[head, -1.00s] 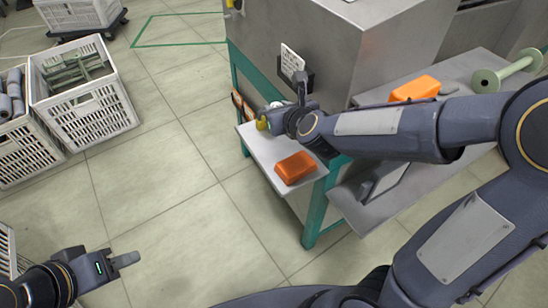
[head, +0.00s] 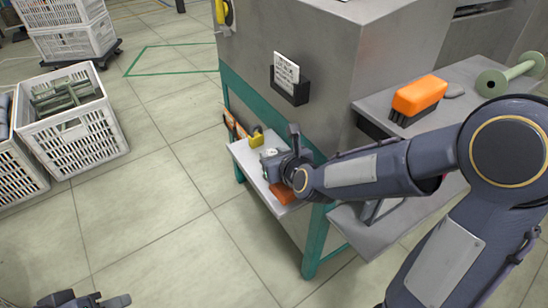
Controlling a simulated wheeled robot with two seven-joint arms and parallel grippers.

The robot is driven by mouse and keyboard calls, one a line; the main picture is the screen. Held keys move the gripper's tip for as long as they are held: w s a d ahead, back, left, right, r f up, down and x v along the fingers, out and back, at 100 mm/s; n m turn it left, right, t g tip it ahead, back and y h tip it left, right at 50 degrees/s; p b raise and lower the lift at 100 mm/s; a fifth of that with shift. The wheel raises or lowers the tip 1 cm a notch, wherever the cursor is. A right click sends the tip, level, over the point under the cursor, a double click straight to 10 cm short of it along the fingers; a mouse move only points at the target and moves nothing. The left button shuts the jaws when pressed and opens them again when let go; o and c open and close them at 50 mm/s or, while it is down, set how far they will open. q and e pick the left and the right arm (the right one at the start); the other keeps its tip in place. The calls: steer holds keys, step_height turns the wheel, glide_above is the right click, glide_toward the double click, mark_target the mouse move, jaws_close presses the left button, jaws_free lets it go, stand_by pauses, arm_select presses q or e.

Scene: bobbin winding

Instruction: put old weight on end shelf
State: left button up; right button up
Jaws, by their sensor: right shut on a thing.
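The end shelf (head: 243,153) is a small pale plate on the teal frame at the machine's near corner. My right gripper (head: 269,160) is low over this shelf, shut on a small grey thing, taken to be the old weight. My fingers hide most of it, and I cannot tell whether it touches the shelf. A yellow padlock-like thing (head: 257,140) stands on the shelf just beyond the gripper. An orange block (head: 283,194) lies on the shelf's near part, partly covered by my gripper. My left gripper (head: 113,300) is cut off at the bottom edge, far from the shelf.
A grey machine housing with a card holder (head: 290,93) rises behind the shelf. An orange brush (head: 419,96) and a green spool (head: 510,75) lie on the bench at right. White crates (head: 73,138) stand on the floor at left. The floor between is clear.

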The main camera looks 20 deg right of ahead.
steer(key=shift+f, duration=0.1)
steer(key=o, duration=1)
